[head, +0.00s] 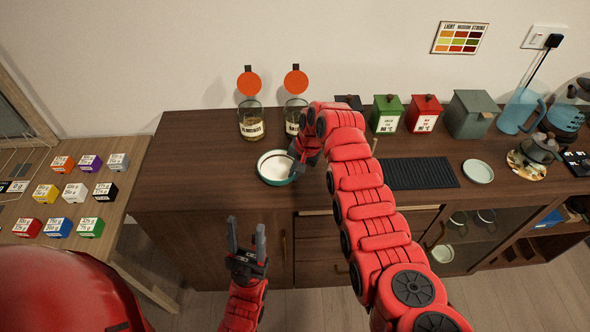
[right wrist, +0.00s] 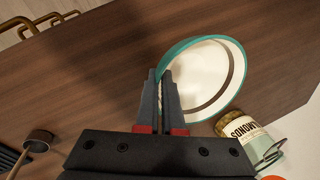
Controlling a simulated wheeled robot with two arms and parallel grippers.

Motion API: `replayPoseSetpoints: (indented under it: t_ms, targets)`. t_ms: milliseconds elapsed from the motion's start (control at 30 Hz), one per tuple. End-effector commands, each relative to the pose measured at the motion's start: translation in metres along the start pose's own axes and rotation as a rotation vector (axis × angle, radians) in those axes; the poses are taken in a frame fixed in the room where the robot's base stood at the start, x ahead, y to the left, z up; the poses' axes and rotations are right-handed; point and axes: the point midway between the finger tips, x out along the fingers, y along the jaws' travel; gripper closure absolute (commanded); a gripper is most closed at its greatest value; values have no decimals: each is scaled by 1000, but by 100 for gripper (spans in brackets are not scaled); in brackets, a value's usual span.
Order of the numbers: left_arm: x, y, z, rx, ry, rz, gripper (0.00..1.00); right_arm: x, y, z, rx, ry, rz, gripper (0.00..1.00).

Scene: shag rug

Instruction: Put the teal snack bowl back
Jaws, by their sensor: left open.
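The teal snack bowl (head: 264,175), white inside with a teal rim, sits at the left part of the dark wooden counter; it also shows in the right wrist view (right wrist: 215,65). My right gripper (head: 296,165) reaches down at the bowl's right edge. In the right wrist view its fingers (right wrist: 160,75) are close together with the bowl's rim between them, so it looks shut on the rim. Whether the bowl is lifted cannot be told. My left gripper (head: 246,236) is open and empty, low in front of the counter.
Two labelled jars (head: 251,123) with orange lids raised stand behind the bowl. Green (head: 387,115) and red (head: 425,113) canisters, a black ribbed mat (head: 418,173) and a pale saucer (head: 478,171) are to the right. A side table with coloured boxes (head: 60,228) is at left.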

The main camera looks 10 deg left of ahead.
Motion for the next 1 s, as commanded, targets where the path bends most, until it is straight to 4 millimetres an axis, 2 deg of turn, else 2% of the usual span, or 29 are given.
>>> replayPoseSetpoints:
  t_ms: [267, 300, 433, 833, 1000]
  targets:
    - [-4, 0, 1, 0, -1, 0, 50, 4, 1, 0, 0, 1, -1, 100]
    - [-3, 0, 0, 0, 0, 0, 50, 3, 1, 0, 0, 1, 0, 88]
    - [-3, 0, 0, 0, 0, 0, 50, 3, 1, 0, 0, 1, 0, 66]
    - [-2, 0, 0, 0, 0, 0, 50, -2, 0, -1, 0, 2, -1, 66]
    - [-8, 0, 2, 0, -1, 0, 50, -22, 0, -2, 0, 6, -3, 66]
